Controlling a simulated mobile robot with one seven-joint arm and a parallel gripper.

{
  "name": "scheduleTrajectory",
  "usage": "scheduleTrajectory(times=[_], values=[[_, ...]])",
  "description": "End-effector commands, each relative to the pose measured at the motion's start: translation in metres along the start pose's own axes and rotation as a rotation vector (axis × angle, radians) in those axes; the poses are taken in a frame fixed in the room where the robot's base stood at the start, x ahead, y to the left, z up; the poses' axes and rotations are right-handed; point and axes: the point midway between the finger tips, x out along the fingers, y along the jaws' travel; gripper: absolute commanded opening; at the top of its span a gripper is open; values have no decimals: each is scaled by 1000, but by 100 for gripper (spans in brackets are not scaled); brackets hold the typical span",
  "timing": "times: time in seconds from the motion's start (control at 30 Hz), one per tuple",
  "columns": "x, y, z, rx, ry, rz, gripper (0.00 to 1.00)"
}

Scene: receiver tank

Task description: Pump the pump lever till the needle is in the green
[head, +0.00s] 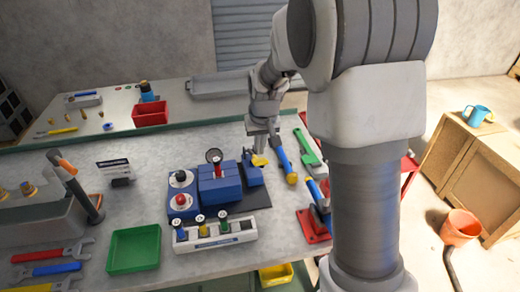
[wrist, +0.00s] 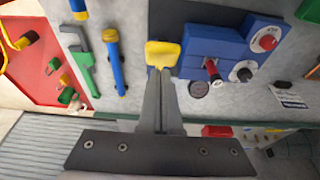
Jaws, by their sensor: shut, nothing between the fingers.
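The pump lever shows as a yellow pad (head: 260,161) on a small blue bracket (head: 252,175), right of the blue tank block (head: 220,186). The yellow pad is also in the wrist view (wrist: 162,53), just beyond my fingertips. My gripper (head: 263,148) is shut and empty, with its tips right at the pad; I cannot tell whether they touch it. A round gauge (head: 214,155) stands behind the block and shows in the wrist view (wrist: 198,88); its needle is too small to read. A red-topped part (head: 217,170) is in front of it.
Blue-handled tool (head: 283,160) and green wrench (head: 307,148) lie right of the pump. A block with several coloured knobs (head: 215,233) and a green tray (head: 134,249) are in front. A red vise-like tool (head: 313,226) stands near the front edge.

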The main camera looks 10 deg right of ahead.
Motion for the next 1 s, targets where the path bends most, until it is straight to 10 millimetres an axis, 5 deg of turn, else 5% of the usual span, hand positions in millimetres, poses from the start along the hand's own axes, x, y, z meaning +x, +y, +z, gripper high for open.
scheduleTrajectory(times=[0.53, 1.0], values=[[8, 0, 7, 0, 5, 0, 0], [31, 0, 33, 1, 138, 0, 0]])
